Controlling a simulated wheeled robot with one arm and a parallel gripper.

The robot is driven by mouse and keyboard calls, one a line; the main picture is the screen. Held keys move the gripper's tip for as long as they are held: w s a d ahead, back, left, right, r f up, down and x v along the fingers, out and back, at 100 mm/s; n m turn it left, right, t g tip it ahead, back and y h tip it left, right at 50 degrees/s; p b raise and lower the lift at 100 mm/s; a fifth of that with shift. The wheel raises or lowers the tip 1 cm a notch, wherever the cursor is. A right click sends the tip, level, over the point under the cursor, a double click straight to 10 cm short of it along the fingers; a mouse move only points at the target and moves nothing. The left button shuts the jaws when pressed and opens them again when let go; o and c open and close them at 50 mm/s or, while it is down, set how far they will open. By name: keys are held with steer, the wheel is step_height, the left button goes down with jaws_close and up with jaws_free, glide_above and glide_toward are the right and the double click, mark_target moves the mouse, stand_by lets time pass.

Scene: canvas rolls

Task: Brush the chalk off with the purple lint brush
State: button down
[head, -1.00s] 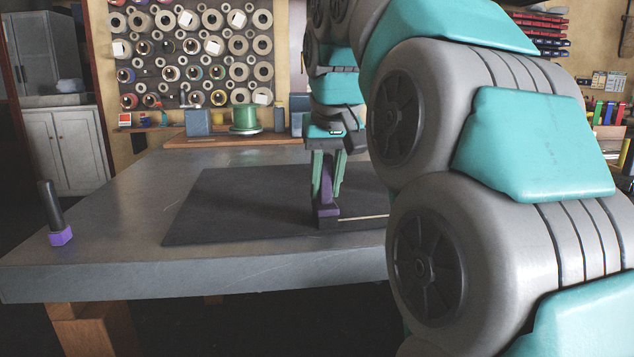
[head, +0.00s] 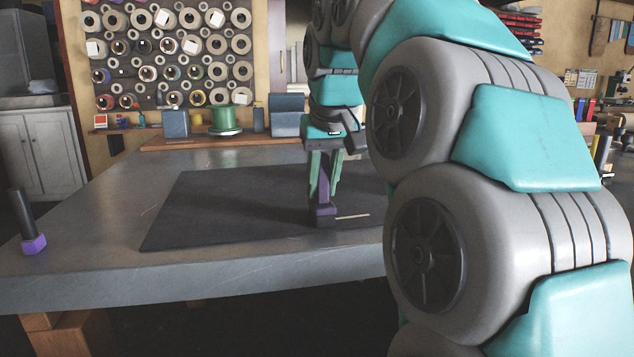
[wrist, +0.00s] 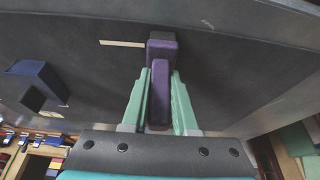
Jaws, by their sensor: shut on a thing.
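My gripper (head: 322,177) is shut on the purple lint brush (head: 325,195) and holds it upright, its dark-bottomed head down at the dark mat (head: 215,205). In the wrist view the brush (wrist: 161,85) stands between my green fingers (wrist: 160,95). A pale, thin chalk mark (head: 352,216) lies on the mat just right of the brush head. The same mark (wrist: 122,43) shows left of the brush head in the wrist view. Whether bristles touch the mat cannot be made out.
A dark-handled tool with a purple base (head: 33,244) stands at the grey table's (head: 100,235) left. A green spool (head: 225,120) and blue blocks (head: 175,123) are at the back. A blue block (wrist: 40,78) shows in the wrist view. My arm hides the table's right.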

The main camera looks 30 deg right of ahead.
steer(key=shift+s+d, duration=0.15)
steer(key=shift+d, duration=0.6)
steer(key=shift+s+d, duration=0.15)
steer(key=shift+d, duration=0.55)
steer(key=shift+d+p, duration=0.1)
steer(key=shift+p, duration=0.2)
steer(key=shift+s+d, duration=0.2)
steer(key=shift+d, duration=0.5)
steer(key=shift+s+d, duration=0.15)
steer(key=shift+d, duration=0.5)
steer(key=shift+s+d+p, duration=0.15)
steer(key=shift+d+p, duration=0.1)
steer(key=shift+d, duration=0.5)
steer(key=shift+s+d+p, duration=0.15)
steer(key=shift+d+p, duration=0.05)
steer(key=shift+d, duration=0.5)
steer(key=shift+d, duration=0.1)
steer(key=shift+s+d, duration=0.1)
steer(key=shift+d, duration=0.2)
